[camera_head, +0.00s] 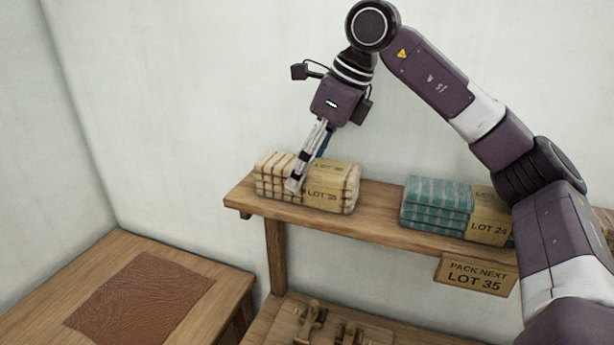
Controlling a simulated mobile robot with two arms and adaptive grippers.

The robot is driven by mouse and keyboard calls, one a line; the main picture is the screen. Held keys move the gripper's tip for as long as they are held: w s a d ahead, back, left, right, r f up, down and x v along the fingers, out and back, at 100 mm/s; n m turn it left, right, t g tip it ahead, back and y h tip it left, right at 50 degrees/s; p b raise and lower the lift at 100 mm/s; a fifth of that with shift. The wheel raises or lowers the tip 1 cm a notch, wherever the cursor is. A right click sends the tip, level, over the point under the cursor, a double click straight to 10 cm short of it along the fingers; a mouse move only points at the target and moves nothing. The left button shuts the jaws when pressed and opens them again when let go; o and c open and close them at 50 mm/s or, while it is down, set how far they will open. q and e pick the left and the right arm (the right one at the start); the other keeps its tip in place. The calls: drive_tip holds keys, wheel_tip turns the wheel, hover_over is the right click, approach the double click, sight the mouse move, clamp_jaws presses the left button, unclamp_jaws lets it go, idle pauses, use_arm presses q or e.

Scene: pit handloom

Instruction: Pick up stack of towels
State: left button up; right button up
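A stack of cream towels with reddish-brown stripes (335,199) lies at the left end of a wooden shelf (380,222). A tan paper band around it appears to read LOT 35. My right gripper (297,181) points down at this stack, with a finger in front of its near face and covering part of it. The far side of the gripper is hidden, so I cannot tell whether it grips the towels. The stack rests on the shelf. My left gripper is not in view.
A teal towel stack (437,203) banded LOT 24 lies further right on the shelf, partly behind my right arm. A hanging sign (475,277) reads LOT 35 on its lower line. A brown leather-like mat (140,300) lies on the left table (225,280). Wooden parts (312,318) sit below the shelf.

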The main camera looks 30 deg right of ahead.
drive_tip(key=shift+s+a, duration=0.1)
drive_tip(key=shift+c, duration=0.9)
drive_tip(key=shift+r, duration=0.1)
drive_tip(key=c, duration=1.2)
drive_tip(key=shift+o, duration=0.2)
